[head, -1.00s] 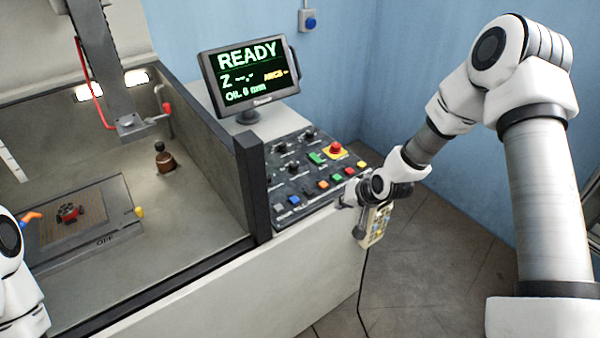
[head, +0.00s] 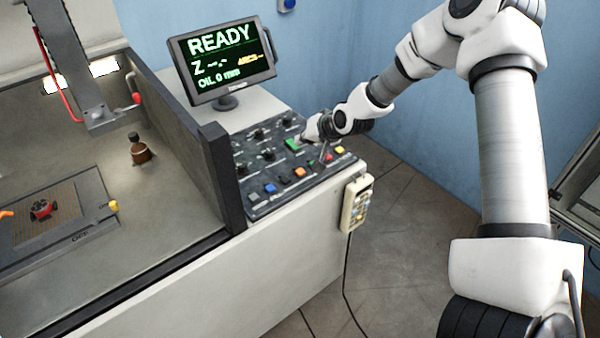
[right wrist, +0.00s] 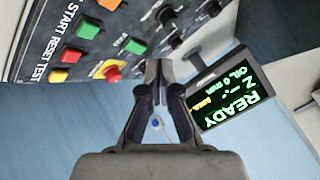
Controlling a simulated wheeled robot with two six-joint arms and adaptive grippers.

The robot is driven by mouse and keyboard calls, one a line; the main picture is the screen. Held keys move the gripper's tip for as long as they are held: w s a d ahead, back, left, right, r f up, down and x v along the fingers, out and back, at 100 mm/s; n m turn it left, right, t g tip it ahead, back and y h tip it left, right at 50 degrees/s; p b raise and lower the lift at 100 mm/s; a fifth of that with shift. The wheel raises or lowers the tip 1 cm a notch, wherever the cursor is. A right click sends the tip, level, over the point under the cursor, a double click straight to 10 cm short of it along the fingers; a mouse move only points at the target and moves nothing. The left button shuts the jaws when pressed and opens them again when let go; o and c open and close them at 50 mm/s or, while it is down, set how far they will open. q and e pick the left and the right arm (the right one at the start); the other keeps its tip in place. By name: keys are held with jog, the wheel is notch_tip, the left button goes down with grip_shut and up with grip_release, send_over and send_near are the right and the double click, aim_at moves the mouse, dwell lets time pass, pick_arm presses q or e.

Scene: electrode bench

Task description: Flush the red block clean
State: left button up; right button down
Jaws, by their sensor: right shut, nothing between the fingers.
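The red block (head: 42,209) sits on a patterned plate (head: 72,188) inside the machine's tank at the left, with dark parts on it. My right gripper (head: 306,137) is shut and empty, low over the back right of the control panel (head: 262,178). A green button (head: 293,145) lies just left of its tips. In the right wrist view the shut fingers (right wrist: 157,66) show beside a green button (right wrist: 135,47) and the red mushroom button (right wrist: 112,72). The head view hides that mushroom button behind my gripper. Whether the fingers touch anything, I cannot tell.
The monitor (head: 221,60) stands behind the panel and reads READY. Below it, OIL seems to read 0 mm. A brown bottle (head: 139,150) stands in the tank. A handheld pendant (head: 356,203) hangs on the machine's side. A dark post (head: 222,178) borders the panel's left.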

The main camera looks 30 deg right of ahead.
aim_at(302, 172)
notch_tip(302, 172, down, 8)
jog(key=b, duration=0.5)
jog(key=shift+r+b, duration=0.15)
jog(key=shift+b, duration=0.25)
jog(key=shift+a, duration=0.1)
dwell(0.5)
jog(key=shift+f+b, duration=0.35)
jog(key=shift+f, duration=0.05)
jog(key=shift+f+b, duration=0.45)
dwell(0.5)
jog(key=shift+r, duration=0.1)
jog(key=shift+r+p, duration=0.65)
jog(key=shift+r, duration=0.15)
jog(key=shift+r, duration=0.1)
